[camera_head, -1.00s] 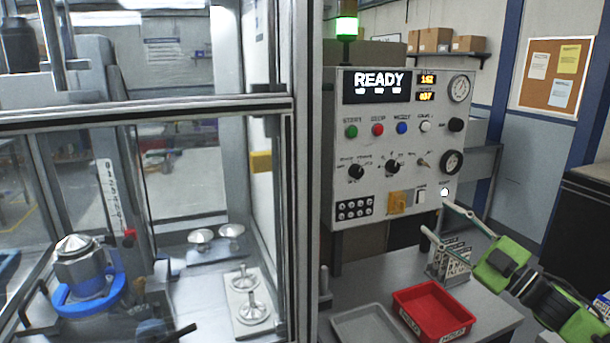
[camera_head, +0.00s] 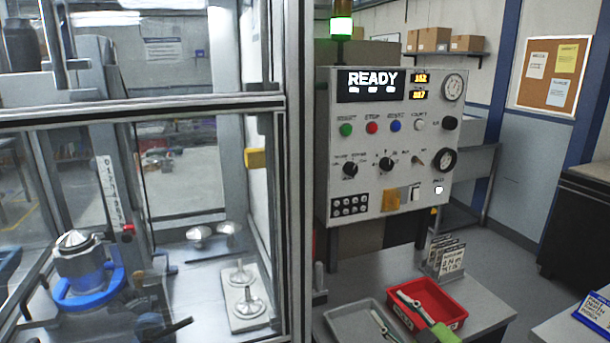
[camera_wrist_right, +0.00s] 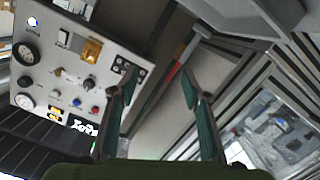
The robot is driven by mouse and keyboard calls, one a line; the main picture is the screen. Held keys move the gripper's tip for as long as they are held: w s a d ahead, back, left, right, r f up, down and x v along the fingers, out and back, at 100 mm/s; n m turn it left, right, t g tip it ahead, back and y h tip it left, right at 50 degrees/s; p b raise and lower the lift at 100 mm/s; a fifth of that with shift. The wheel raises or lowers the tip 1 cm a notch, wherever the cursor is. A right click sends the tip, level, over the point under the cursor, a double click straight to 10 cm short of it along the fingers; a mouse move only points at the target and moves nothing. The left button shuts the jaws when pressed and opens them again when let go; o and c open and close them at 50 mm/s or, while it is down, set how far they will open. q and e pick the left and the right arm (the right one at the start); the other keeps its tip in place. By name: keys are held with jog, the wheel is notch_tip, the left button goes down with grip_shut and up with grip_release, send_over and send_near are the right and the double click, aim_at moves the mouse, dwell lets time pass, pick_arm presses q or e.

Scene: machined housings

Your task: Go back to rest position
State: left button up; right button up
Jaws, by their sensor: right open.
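My right gripper (camera_head: 388,304) shows at the bottom of the head view, with one pale finger in front of the red tray and the other in front of the grey tray. In the right wrist view its two fingers (camera_wrist_right: 160,78) stand wide apart with nothing between them. It is open and empty. Most of its arm is below the picture edge. My left gripper is not in view.
The control panel (camera_head: 385,110) reads READY above the bench. A red tray (camera_head: 452,300) and a grey tray (camera_head: 345,318) lie on the bench, near a card rack (camera_head: 446,258). A glazed machine enclosure (camera_head: 299,180) stands left, with a blue ring fixture (camera_head: 88,300) inside.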

jog(key=s+a+f+m+g+h, duration=0.2)
jog(key=s+f+m+g, duration=0.1)
jog(key=s+f, duration=0.5)
jog(key=s+d+f+m+g+h, duration=0.1)
jog(key=s+f+g, duration=0.25)
jog(key=s, duration=0.65)
jog(key=s+d+f+m+g+h, duration=0.1)
jog(key=s+f+m+g, duration=0.2)
jog(key=s, duration=0.6)
jog(key=s+f+g+h, duration=0.1)
jog(key=s+f+g, duration=0.25)
jog(key=s, duration=0.65)
notch_tip(320, 180, down, 27)
jog(key=s+b, duration=0.1)
jog(key=s, duration=0.1)
jog(key=s+d+f+g+b, duration=0.1)
jog(key=s+d+f, duration=0.2)
jog(key=s+f, duration=1.4)
jog(key=shift+d+f+g, duration=0.2)
jog(key=shift+f+g, duration=0.1)
jog(key=shift+f, duration=0.1)
